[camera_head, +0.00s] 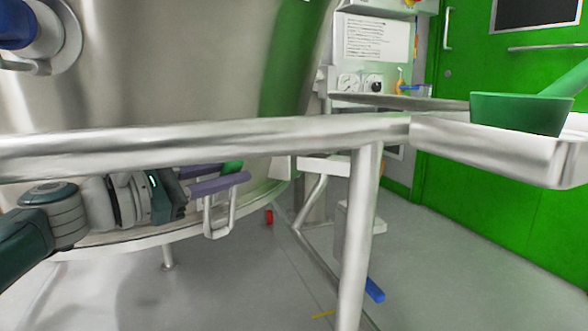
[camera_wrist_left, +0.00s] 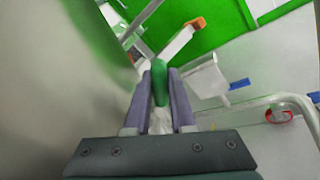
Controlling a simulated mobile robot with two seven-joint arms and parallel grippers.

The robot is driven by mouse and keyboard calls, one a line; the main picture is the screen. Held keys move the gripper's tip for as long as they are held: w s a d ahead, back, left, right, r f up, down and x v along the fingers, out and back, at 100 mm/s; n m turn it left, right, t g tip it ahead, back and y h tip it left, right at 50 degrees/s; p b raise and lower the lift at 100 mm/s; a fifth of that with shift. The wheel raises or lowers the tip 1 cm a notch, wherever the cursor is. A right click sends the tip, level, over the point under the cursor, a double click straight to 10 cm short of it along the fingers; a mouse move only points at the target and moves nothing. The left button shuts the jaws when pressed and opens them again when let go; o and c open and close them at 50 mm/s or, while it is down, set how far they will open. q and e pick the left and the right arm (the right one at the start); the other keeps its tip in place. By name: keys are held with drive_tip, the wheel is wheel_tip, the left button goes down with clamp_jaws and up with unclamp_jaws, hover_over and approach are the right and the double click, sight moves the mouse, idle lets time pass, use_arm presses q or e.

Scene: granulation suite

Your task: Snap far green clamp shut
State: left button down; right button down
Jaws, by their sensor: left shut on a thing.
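The green clamp handle (camera_head: 232,167) shows low on the big steel vessel's (camera_head: 200,60) side in the head view, partly hidden by my gripper. In the left wrist view the green handle (camera_wrist_left: 161,83) lies between the two purple fingers. My left gripper (camera_head: 236,172) is shut on it, and its fingers also show in the left wrist view (camera_wrist_left: 160,82). A steel wire loop (camera_head: 218,216) hangs just below the fingers in the head view. I cannot tell how far the clamp is closed. My right gripper is not in view.
A steel table rail (camera_head: 200,143) crosses in front of the vessel, with a table leg (camera_head: 358,240) below. A steel tray (camera_head: 490,150) holds a green bowl (camera_head: 520,114) at the right. A blue object (camera_head: 374,290) lies low near the leg. Grey floor is open below.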

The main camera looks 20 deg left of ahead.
use_arm(q)
drive_tip(key=c, duration=0.8)
unclamp_jaws()
drive_tip(key=shift+o, duration=0.2)
drive_tip(key=shift+f, duration=0.1)
